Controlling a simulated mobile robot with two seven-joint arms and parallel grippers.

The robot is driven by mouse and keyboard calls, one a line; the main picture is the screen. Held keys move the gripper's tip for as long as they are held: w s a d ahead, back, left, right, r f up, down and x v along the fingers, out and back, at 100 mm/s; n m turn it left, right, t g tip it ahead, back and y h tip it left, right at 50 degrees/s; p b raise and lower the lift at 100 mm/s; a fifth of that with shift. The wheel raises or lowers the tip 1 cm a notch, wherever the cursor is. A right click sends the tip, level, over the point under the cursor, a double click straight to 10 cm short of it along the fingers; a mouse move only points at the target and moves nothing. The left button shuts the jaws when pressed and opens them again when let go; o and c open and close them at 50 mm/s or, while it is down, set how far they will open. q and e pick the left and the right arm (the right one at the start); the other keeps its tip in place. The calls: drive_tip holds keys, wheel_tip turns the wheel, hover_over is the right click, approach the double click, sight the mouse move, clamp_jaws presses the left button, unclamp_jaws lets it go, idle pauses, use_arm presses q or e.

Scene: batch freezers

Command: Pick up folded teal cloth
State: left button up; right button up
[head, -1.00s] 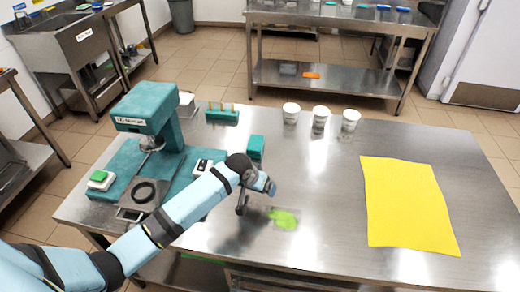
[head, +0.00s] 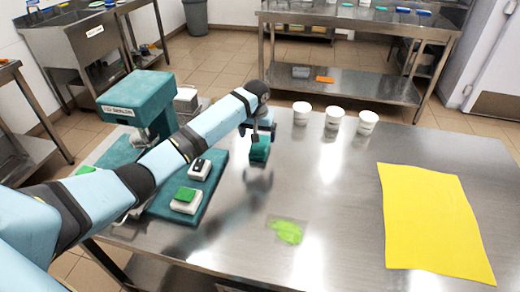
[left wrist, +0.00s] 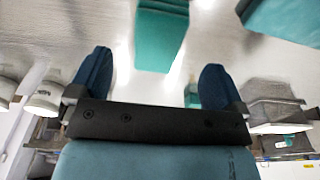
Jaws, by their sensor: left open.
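The folded teal cloth (head: 259,151) appears as a small teal block on the steel table, near the far side and to the right of the teal machine. My left gripper (head: 259,131) is open above it, and its fingers partly cover the cloth in the head view. In the left wrist view the cloth (left wrist: 161,38) shows beyond the gap between the two dark blue fingertips (left wrist: 155,72). Nothing is between the fingers, and the cloth looks apart from them. My right gripper is not in view.
A teal machine (head: 140,98) stands to the left. White cups (head: 332,118) stand at the back right of the cloth. A yellow sheet (head: 430,222) lies on the right, and a green patch (head: 286,231) in front. The table middle is mostly clear.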

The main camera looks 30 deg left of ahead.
sight(260, 143)
use_arm(q)
drive_tip(key=f, duration=0.2)
drive_tip(key=w+f, duration=0.1)
drive_tip(key=f, duration=0.1)
drive_tip(key=w+f+b, duration=0.1)
drive_tip(key=f, duration=0.1)
drive_tip(key=shift+a, duration=0.2)
drive_tip(key=c, duration=1)
